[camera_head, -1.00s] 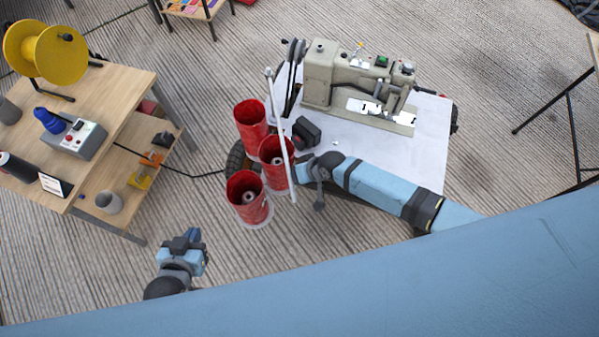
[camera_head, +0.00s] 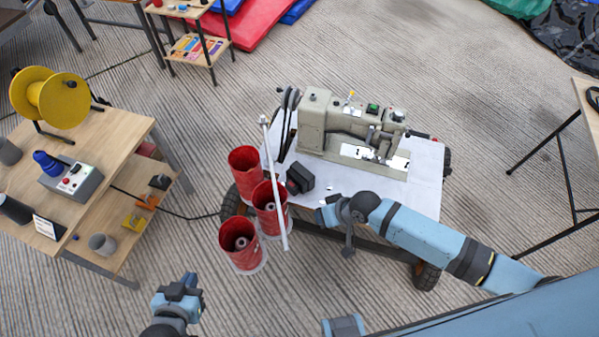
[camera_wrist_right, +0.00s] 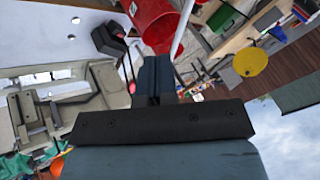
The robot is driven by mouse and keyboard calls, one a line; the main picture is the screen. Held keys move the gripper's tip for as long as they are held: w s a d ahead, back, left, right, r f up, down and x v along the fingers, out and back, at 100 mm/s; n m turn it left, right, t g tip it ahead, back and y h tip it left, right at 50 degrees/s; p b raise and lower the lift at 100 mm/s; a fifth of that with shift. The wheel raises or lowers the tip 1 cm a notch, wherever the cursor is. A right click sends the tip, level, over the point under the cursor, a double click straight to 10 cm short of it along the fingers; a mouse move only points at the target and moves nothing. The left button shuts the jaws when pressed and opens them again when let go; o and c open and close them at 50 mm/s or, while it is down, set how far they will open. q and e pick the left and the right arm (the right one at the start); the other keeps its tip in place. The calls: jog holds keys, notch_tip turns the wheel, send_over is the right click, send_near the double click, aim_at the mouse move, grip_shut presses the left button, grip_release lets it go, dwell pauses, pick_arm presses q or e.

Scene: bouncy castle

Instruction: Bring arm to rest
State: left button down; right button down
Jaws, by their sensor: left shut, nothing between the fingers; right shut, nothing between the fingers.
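My right arm reaches in from the right in the head view. My left gripper (camera_head: 180,288) is shut and empty at the lower left, above the bare floor and apart from any object.
A sewing machine (camera_head: 350,134) and a small black box (camera_head: 299,178) stand on the cart. A wooden table (camera_head: 90,150) stands left; another table edge (camera_head: 588,110) is right.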

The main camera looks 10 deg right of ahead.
jog(key=s+d+r+t+h+p, duration=0.1)
jog(key=s+d+r+t, duration=0.1)
jog(key=s+r+t, duration=0.1)
jog(key=s+d+r+n+t+h+p, duration=0.1)
jog(key=s+d+r+t+p, duration=0.1)
jog(key=s+r, duration=0.3)
jog(key=s+t, duration=0.1)
jog(key=s, duration=0.2)
jog(key=shift+s+d+r+t+h, duration=0.2)
jog(key=shift+s+d+t+h, duration=0.1)
jog(key=shift+t, duration=0.1)
dwell(1.5)
